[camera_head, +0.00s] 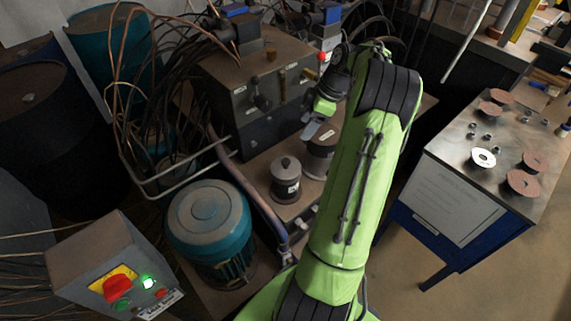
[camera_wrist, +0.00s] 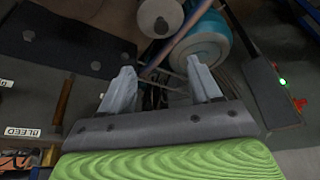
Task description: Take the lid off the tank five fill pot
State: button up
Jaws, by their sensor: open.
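A dark grey pot (camera_head: 286,185) with a knobbed lid (camera_head: 285,165) stands upright on the brown tank top. A second pot (camera_head: 321,150) stands behind it to the right, partly hidden by my gripper. Pot labels are too small to read, so I cannot tell which belongs to tank five. My gripper (camera_head: 312,128) is above and near the second pot, beside the grey valve block. In the wrist view my gripper (camera_wrist: 164,88) is open, with nothing between its fingers. A round grey lid with a knob (camera_wrist: 161,24) shows beyond the fingers, near the top edge.
A teal motor (camera_head: 210,222) stands left of the pots, with a bent pipe (camera_head: 240,180) between. The valve block (camera_head: 262,85) with levers and a red knob rises behind. A control box (camera_head: 112,265) is front left. A metal table (camera_head: 495,150) with discs is right.

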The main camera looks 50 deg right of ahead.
aim_at(286, 161)
jog(key=x, duration=0.5)
jog(key=b+x, duration=0.1)
jog(key=x, duration=0.4)
jog(key=s+x, duration=0.1)
jog(key=x, duration=0.4)
jog(key=shift+f+b, duration=0.1)
jog(key=shift+b, duration=0.3)
jog(key=shift+w+f, duration=0.25)
jog(key=shift+f, duration=0.15)
jog(key=shift+a, duration=0.1)
jog(key=shift+c, duration=0.4)
jog(key=shift+r, duration=0.1)
grip_shut()
notch_tip(286, 161, up, 10)
jog(key=p, duration=0.1)
